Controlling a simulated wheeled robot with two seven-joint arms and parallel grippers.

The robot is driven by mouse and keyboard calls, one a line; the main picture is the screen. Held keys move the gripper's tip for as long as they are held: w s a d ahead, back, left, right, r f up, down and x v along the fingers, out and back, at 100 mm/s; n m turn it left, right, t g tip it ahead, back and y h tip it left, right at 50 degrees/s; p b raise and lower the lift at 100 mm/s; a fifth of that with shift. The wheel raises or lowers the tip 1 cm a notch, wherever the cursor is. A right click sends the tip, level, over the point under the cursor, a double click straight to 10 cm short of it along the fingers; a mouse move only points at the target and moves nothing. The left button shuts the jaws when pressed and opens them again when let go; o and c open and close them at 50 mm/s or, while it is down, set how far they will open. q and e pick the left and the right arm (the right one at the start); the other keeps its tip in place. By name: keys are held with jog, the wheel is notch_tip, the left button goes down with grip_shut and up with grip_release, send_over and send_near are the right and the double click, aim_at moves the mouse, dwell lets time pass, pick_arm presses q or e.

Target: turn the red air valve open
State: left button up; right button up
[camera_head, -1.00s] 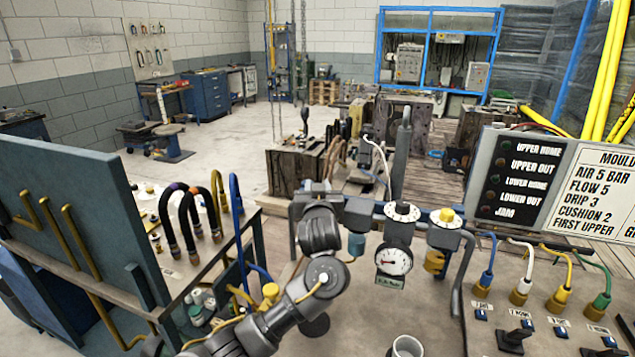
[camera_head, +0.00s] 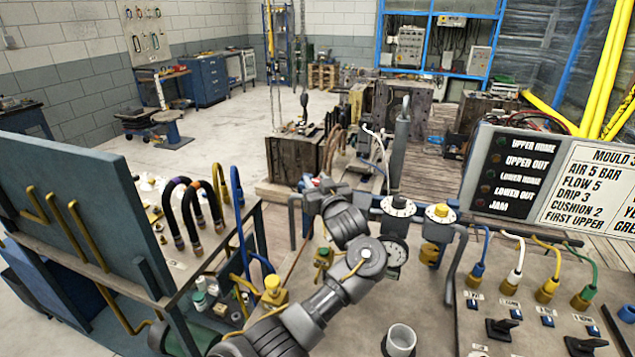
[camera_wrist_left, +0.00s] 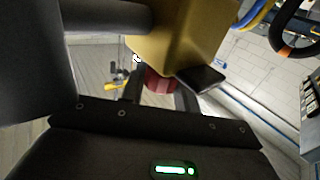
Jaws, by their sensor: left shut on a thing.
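The red air valve (camera_wrist_left: 158,80) shows in the left wrist view as a ribbed red knob below a brass-yellow block (camera_wrist_left: 180,40). My left gripper (camera_wrist_left: 160,92) has a dark finger on each side of the knob and is shut on it. In the head view my left arm reaches up from the bottom, and the left gripper (camera_head: 318,186) is at the pipework behind the bench. My wrist hides most of the valve there, so its turn angle cannot be told. My right gripper is not in view.
Two white dials (camera_head: 398,206) sit on the pipe to the right. A grey cup (camera_head: 400,340) stands on the bench. A lamp panel (camera_head: 515,175) and coloured hoses are at right, a blue board (camera_head: 70,200) at left.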

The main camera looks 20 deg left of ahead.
pick_arm(q)
jog(key=shift+r, duration=0.1)
jog(key=o, duration=0.9)
jog(key=shift+a, duration=0.1)
jog(key=shift+o, duration=0.2)
